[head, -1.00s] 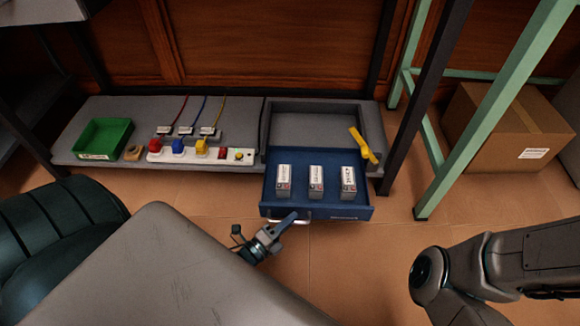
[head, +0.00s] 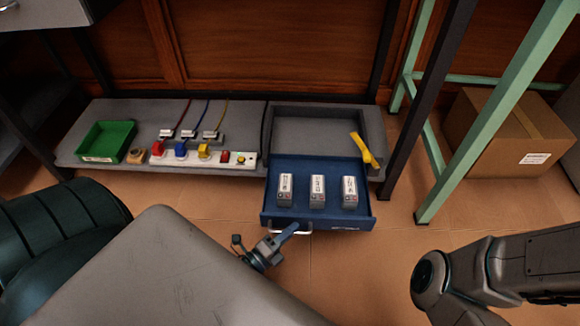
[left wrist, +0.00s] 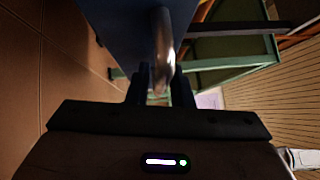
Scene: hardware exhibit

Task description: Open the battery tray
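The blue battery tray (head: 318,222) is pulled out toward me from its grey housing (head: 327,111). Three grey batteries with white labels stand in it: left (head: 285,189), middle (head: 318,191) and right (head: 350,192). A pale metal handle (head: 305,232) is on its front. My left gripper (head: 289,230) is at this handle. In the left wrist view, the handle (left wrist: 162,45) runs into the narrow gap between the two dark fingers (left wrist: 162,88), which appear closed on it. The exact contact is dark. My right arm shows at the lower right; its gripper is out of view.
Left of the housing are a strip with coloured blocks (head: 245,158) and cables, and a green bin (head: 107,140). A yellow piece (head: 364,149) lies on the housing's right edge. Dark and green posts (head: 505,110) and a cardboard box (head: 510,130) stand right.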

